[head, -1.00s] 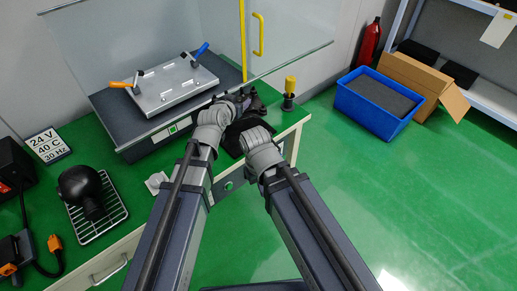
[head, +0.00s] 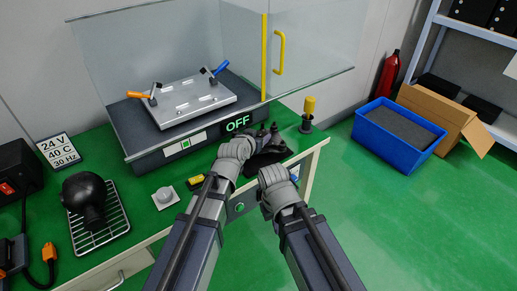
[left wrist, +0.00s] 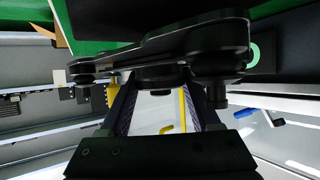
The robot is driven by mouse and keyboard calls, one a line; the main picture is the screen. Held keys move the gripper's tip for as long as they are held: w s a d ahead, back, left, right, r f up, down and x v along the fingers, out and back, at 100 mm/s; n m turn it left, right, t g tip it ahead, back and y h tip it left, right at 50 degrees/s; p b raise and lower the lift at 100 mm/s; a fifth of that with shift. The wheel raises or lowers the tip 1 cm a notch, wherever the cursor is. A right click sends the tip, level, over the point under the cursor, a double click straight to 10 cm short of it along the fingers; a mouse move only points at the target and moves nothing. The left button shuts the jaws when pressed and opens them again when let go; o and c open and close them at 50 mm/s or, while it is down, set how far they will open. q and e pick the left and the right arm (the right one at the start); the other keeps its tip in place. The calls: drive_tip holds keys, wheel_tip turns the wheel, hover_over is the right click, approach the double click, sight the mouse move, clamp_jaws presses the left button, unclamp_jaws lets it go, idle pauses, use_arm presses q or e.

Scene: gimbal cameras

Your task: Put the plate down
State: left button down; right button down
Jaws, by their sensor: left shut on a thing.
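My left gripper (left wrist: 158,112) shows best in the left wrist view, with both fingers shut on a black plate (left wrist: 160,48). The plate has rounded ends and short black knobs, and lies across the fingertips. In the head view, my left gripper (head: 262,141) is above the right front part of the green bench, at a dark shape (head: 268,157) that seems to be the plate. My left wrist hides part of it. My right gripper (head: 268,172) is close beside it, near the bench's front edge; its fingers are too dark and hidden to judge.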

use_arm(q)
drive_tip(key=shift+f+b, duration=1.8)
drive_tip(key=shift+f, duration=0.1)
drive_tip(key=shift+f, duration=0.15)
drive_tip(key=shift+c, duration=0.6)
unclamp_jaws()
